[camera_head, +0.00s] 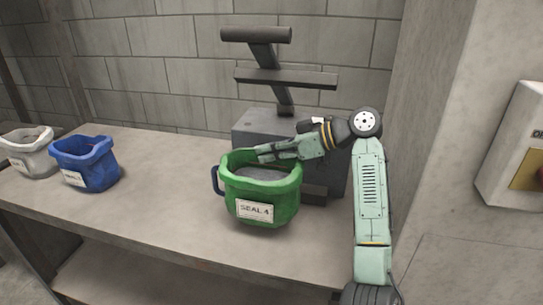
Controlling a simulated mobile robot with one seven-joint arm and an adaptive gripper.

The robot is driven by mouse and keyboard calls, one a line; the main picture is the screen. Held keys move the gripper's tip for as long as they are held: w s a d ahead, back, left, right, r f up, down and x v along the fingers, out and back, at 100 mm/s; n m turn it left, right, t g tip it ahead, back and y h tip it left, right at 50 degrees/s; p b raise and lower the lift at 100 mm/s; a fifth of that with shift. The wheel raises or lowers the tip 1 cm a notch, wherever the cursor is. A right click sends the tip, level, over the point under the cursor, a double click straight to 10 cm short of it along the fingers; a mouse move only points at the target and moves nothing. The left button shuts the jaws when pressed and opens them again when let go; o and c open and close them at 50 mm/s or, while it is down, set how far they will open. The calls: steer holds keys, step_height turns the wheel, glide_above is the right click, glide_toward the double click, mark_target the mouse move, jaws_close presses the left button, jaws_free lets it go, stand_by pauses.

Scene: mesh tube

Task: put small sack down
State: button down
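A green sack (262,205), shaped like a bucket with a dark blue side handle and a white label reading "SEAL 4", is upright at the right part of the bench. It looks grey inside. I cannot tell whether its base rests on the bench top or hangs just above it. My gripper (262,154) comes in from the right, with its fingers over the sack's open top near the back rim. The fingers look close together, but whether they grip the rim or anything else is unclear.
A blue bucket-like sack (88,165) and a white one (28,152) stand at the left of the concrete bench (160,205). A grey block with a dark barred post (270,75) stands behind the green sack. The bench middle is clear. A wall panel (515,150) is at right.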

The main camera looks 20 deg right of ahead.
steer(key=f, duration=0.1)
steer(key=w+d+f+b, duration=0.1)
steer(key=f+b, duration=0.1)
steer(key=shift+w+d+f, duration=0.25)
steer(key=shift+w+f, duration=0.05)
steer(key=shift+w, duration=0.1)
steer(key=c, duration=2.3)
jaws_free()
steer(key=shift+f, duration=0.2)
steer(key=o, duration=0.5)
steer(key=shift+r, duration=0.1)
